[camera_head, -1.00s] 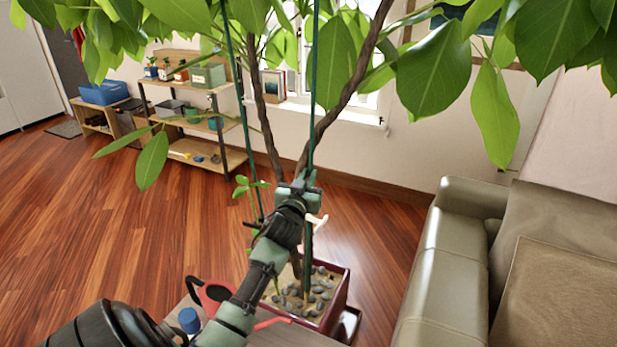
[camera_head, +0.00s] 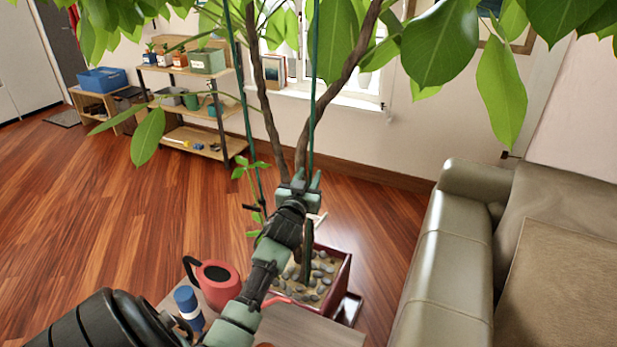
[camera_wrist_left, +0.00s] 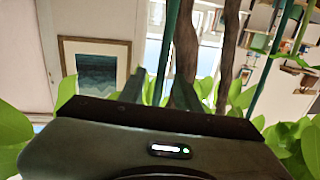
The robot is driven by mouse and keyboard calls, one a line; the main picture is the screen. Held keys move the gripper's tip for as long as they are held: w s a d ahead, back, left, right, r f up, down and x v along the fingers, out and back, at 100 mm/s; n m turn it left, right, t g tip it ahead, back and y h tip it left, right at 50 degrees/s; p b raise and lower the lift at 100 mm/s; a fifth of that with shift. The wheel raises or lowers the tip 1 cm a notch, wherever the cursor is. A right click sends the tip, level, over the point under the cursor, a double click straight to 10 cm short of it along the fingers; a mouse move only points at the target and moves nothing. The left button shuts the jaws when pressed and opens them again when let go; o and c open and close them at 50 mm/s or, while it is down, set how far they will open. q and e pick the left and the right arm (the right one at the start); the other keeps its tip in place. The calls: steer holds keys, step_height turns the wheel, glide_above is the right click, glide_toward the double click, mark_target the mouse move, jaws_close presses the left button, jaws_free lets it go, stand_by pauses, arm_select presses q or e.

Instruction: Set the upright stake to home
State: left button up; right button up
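Two thin dark green stakes stand by the potted tree. The right stake (camera_head: 313,110) runs upright to my left gripper (camera_head: 307,180); the left stake (camera_head: 244,100) leans slightly. In the left wrist view, a green stake (camera_wrist_left: 168,45) passes down between the two separated fingers of my left gripper (camera_wrist_left: 158,92). I cannot tell whether it touches them. The other stake shows farther right (camera_wrist_left: 270,65). My right gripper is not in view.
Brown trunks (camera_head: 268,100) and large leaves crowd around the gripper. A red watering can (camera_head: 213,283) and a blue-capped bottle (camera_head: 187,302) stand on a wooden surface (camera_head: 310,333) in front. A sofa (camera_head: 455,250) is at right, a shelf (camera_head: 190,115) at back left. Floor at left is clear.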

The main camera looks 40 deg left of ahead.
arm_select(q)
steer(key=shift+s, duration=0.1)
steer(key=v, duration=0.7)
steer(key=shift+s+d, duration=0.2)
steer(key=shift+s, duration=0.1)
